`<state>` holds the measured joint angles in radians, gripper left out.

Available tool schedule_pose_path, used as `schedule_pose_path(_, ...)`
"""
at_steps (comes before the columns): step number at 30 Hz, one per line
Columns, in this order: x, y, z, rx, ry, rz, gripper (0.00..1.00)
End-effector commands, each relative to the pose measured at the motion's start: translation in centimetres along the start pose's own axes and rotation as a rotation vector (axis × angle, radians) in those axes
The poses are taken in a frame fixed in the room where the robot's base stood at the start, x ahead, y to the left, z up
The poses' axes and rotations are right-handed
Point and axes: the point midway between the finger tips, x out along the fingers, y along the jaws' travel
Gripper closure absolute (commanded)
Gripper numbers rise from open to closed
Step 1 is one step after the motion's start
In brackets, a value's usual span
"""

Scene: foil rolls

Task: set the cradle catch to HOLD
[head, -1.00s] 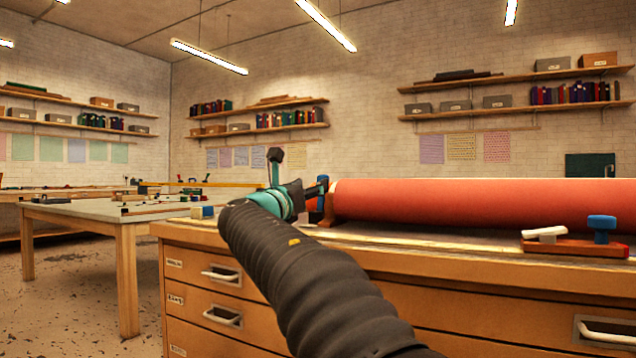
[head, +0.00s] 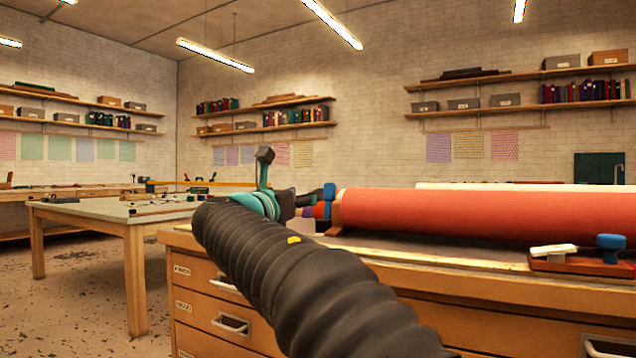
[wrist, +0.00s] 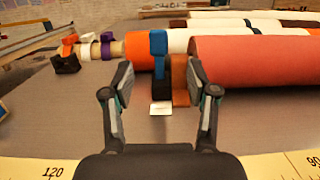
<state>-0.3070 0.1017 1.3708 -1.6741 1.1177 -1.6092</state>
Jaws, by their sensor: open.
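An upright blue-topped lever (wrist: 158,44) with a dark lower part stands by the left end of the red roll (wrist: 255,68) in the wrist view. A brown cradle block (wrist: 181,88) is just right of it. The blue top also shows in the head view (head: 329,193), at the end of the red roll (head: 470,213). My gripper (wrist: 158,90) is open, its fingers on either side of the lever in the picture. I cannot tell whether they touch it. A small white label (wrist: 160,108) lies in front of the lever, its wording unreadable.
A white handle (head: 553,250) and a blue knob (head: 610,242) sit on a red-brown base at right. Orange and purple-banded rolls (wrist: 106,45) and a black block (wrist: 66,63) lie to the left. A measuring strip (wrist: 40,170) runs along the front edge.

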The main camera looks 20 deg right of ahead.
Motion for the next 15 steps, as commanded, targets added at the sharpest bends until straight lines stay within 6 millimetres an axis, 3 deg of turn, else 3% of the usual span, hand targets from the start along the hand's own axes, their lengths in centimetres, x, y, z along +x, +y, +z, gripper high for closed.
schedule_pose_path(1, -0.1, 0.1, 1.9, 0.003, 0.036, 0.002, 0.42)
schedule_pose_path(3, -0.4, 0.1, 2.3, 0.0, 0.083, 0.005, 0.42)
schedule_pose_path(8, -0.5, 0.2, 2.2, -0.005, 0.136, 0.009, 0.42)
schedule_pose_path(15, 2.5, 0.2, 1.5, -0.006, 0.138, 0.007, 0.42)
